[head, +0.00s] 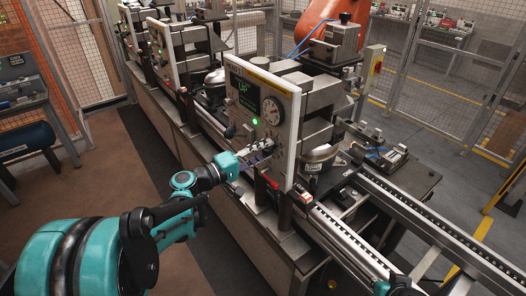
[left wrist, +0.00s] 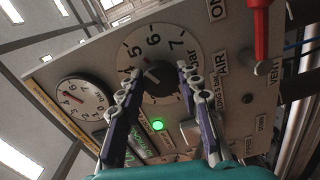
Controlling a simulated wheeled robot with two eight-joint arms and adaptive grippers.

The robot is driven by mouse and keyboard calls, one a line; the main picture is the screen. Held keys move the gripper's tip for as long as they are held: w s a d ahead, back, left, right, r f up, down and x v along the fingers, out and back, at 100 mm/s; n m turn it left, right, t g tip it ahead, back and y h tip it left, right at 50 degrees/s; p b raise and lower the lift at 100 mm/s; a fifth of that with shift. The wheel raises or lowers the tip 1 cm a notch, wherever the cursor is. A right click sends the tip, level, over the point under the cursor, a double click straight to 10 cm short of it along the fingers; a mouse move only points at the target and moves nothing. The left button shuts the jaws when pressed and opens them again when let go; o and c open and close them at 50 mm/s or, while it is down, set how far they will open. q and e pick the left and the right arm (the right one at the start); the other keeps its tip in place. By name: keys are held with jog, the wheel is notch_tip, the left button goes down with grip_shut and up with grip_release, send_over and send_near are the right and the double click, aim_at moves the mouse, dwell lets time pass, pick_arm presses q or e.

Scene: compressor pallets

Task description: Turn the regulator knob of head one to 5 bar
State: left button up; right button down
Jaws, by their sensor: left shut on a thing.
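The regulator knob (left wrist: 155,80) is a dark round knob on a grey dial with 5, 6, 7 and "bar" around it, in the left wrist view. A pale mark on the knob points roughly between 5 and 6; I cannot read it exactly. My left gripper (left wrist: 163,78) has its fingers on either side of the knob and is shut on it. In the head view my left gripper (head: 258,154) is at the lower front of the nearest panel (head: 285,135) and hides the knob. Only a dark and teal part of my right arm shows at the bottom edge of the head view.
A white gauge (left wrist: 82,103) with a red needle, a lit green lamp (left wrist: 158,125) and a red lever (left wrist: 257,40) labelled VENT surround the dial. The panel's screen (head: 243,95) reads "UP". A conveyor rail (head: 430,235) runs right; the floor at left is open.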

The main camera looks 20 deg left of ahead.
dwell(0.3)
pick_arm(q)
jog(key=o, duration=1.2)
jog(key=shift+c, duration=0.2)
jog(key=v, duration=1.2)
